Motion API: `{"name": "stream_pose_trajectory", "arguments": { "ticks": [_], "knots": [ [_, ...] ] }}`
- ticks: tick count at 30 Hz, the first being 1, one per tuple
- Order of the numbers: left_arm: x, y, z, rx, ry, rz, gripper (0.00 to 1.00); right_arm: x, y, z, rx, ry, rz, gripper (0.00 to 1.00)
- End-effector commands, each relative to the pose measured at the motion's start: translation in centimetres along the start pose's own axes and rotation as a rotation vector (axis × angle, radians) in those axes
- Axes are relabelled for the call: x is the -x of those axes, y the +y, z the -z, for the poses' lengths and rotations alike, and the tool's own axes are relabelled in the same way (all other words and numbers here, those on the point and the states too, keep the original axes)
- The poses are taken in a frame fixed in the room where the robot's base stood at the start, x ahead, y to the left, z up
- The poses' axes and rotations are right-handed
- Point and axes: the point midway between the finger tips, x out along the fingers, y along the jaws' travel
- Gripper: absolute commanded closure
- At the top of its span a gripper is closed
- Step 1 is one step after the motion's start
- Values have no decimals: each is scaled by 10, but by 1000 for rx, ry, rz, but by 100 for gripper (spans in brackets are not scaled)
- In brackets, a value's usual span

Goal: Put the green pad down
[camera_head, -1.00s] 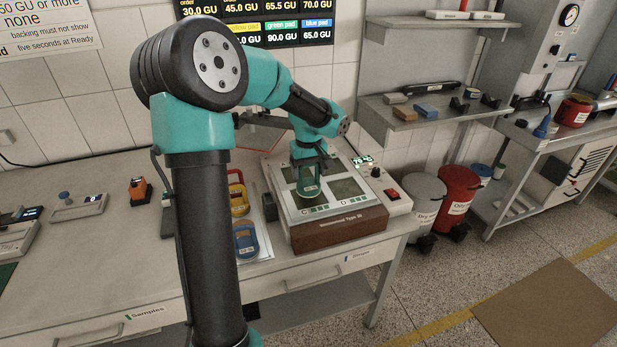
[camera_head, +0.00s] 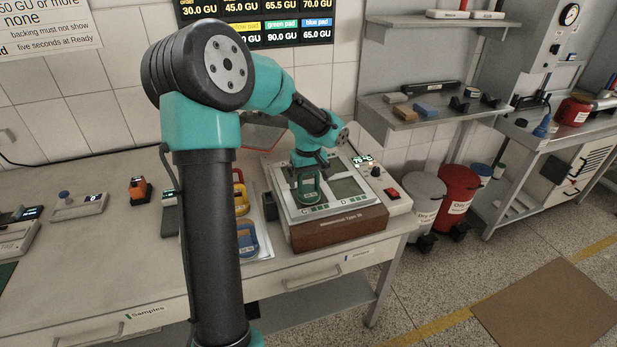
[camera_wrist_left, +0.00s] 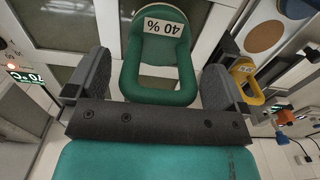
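The green pad (camera_head: 310,190), with its looped handle, sits on the left plate of the wooden-sided test machine (camera_head: 338,232). In the left wrist view the green pad (camera_wrist_left: 160,60) shows its handle and a "40 %" label. My left gripper (camera_head: 311,172) is at the pad. In the left wrist view the gripper's (camera_wrist_left: 155,80) two fingers stand wide apart on either side of the handle, with gaps on both sides. My right gripper is not in view.
A yellow pad (camera_head: 241,195) and a blue pad (camera_head: 247,240) lie left of the machine, partly behind my arm. The machine's right plate (camera_head: 350,188) is bare. A red switch (camera_head: 392,194) is at its right. An orange device (camera_head: 138,190) stands on the bench further left.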

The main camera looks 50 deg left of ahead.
Motion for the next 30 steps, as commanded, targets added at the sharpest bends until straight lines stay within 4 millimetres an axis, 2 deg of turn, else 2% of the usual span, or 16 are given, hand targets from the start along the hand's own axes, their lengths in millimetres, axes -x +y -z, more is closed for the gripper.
{"name": "stream_pose_trajectory", "arguments": {
  "ticks": [8,13,27,30],
  "knots": [
    [3,0,0,0,1,0,1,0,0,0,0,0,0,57],
    [17,0,1,1,2,-2,1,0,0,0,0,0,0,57],
    [100,0,0,1,2,-3,1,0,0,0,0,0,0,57],
    [113,0,0,0,2,-1,1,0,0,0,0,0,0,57]
  ]
}}
